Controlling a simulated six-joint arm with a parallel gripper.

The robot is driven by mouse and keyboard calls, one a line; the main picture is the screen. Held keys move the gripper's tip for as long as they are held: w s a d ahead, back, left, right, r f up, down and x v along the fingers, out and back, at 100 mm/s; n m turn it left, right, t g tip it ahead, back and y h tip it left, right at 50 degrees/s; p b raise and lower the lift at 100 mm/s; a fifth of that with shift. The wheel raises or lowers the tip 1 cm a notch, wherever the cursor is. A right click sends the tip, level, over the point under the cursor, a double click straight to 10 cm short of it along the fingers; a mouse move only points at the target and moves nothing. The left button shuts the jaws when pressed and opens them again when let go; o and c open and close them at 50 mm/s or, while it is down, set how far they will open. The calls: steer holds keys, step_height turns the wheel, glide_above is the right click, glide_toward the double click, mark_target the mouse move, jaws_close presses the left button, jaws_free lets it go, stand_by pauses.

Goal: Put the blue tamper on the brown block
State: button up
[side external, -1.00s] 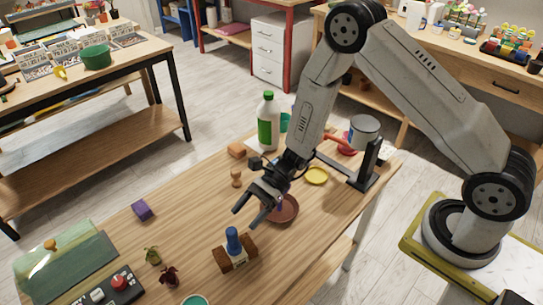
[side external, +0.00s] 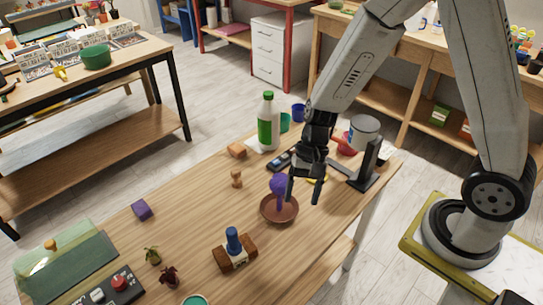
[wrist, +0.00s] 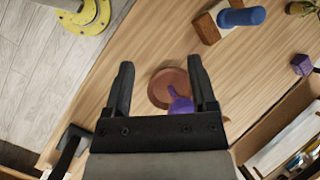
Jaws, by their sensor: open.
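The blue tamper (side external: 233,240) stands upright on the brown block (side external: 222,259), which has a white middle part, near the front of the wooden table. In the wrist view the tamper (wrist: 241,17) and the block (wrist: 207,28) show at the top right. My gripper (side external: 303,197) is open and empty, with its fingers pointing down. It is up and to the right of the block in the side view, apart from both tamper and block. In the wrist view my gripper's fingers (wrist: 160,66) are spread on either side of the brown saucer.
A brown saucer (side external: 267,214) with a purple tool (side external: 279,188) in it is close to my fingers. A black stand (side external: 368,168), a white-and-green bottle (side external: 268,125) and a wooden figure (side external: 236,179) are also near. A purple cube (side external: 141,210) is at left. Bare table lies between.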

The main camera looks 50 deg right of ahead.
steer(key=s+d+r+n+t+h, duration=0.1)
steer(key=d+r+n+t+h, duration=0.3)
steer(key=d+n, duration=0.4)
steer(key=shift+d+r+t+h, duration=0.35)
steer(key=shift+r+h, duration=0.35)
steer(key=shift+r, duration=0.5)
